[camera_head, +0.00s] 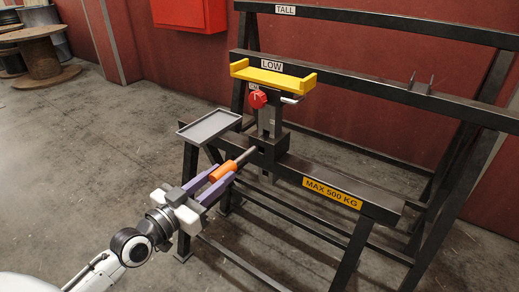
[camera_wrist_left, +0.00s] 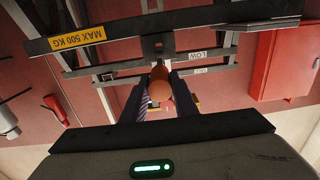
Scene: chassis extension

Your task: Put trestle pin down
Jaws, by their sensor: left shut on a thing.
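The trestle pin has an orange handle (camera_head: 223,171) and a grey metal shaft (camera_head: 246,156). My left gripper (camera_head: 213,178) is shut on the orange handle, with purple fingers on either side. The shaft points up and right toward the post socket on the dark trestle (camera_head: 330,176); I cannot tell whether its tip is inside. In the left wrist view the orange handle (camera_wrist_left: 161,86) sits between the fingers, in line with the trestle bracket. A small grey tray (camera_head: 209,127) is fixed beside the post, just above and left of the pin. My right gripper is out of view.
A yellow cradle (camera_head: 273,77) tops the trestle post, with a red knob (camera_head: 257,99) below it. Taller dark frames marked LOW and TALL stand behind. A red wall box (camera_head: 189,14) and cable spools (camera_head: 40,57) are farther back. Open floor lies left.

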